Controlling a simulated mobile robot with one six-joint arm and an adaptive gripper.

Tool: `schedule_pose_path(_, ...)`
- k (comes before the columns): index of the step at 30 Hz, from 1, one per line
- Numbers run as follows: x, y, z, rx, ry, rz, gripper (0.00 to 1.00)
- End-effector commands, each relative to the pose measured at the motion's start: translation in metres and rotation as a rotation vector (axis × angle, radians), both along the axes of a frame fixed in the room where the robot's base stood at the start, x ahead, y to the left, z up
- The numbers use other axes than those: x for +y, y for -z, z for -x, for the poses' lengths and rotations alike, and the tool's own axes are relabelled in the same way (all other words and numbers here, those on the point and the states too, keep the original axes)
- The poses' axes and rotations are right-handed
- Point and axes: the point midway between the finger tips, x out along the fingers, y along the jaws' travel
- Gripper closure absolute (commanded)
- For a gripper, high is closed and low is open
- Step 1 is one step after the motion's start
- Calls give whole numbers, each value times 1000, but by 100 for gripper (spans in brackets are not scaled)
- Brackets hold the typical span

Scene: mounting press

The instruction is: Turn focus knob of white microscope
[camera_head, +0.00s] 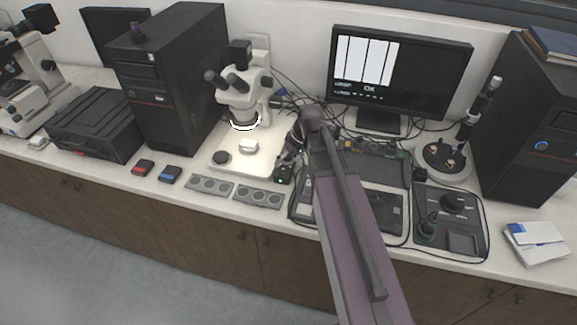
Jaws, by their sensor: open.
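A white stereo microscope (237,97) with dark eyepieces and a glowing ring light stands on a pale base (229,165) at the middle of the bench. A dark knob (275,103) shows on the right side of its head, partly lost among cables. My gripper (286,164) is open, low beside the right edge of the microscope's base, below and right of that knob. It looks apart from the knob. My arm reaches in from the lower right and hides part of the bench behind it. The fingertips are small and dark, so their exact spacing is hard to see.
Another whitish microscope (31,75) stands at the far left. A black computer tower (168,85) is left of the middle microscope, and a monitor (400,75) is behind right. Grey dial panels (210,186) lie in front. Cables and a circuit board (375,163) crowd the right.

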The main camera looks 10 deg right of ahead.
Motion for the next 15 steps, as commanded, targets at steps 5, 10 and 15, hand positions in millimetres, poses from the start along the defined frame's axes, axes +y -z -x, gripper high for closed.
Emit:
schedule_pose_path(5,3,1,16,31,38,45,0)
schedule_pose_path(10,3,2,20,42,56,62,0)
schedule_pose_path(15,3,2,20,43,58,64,0)
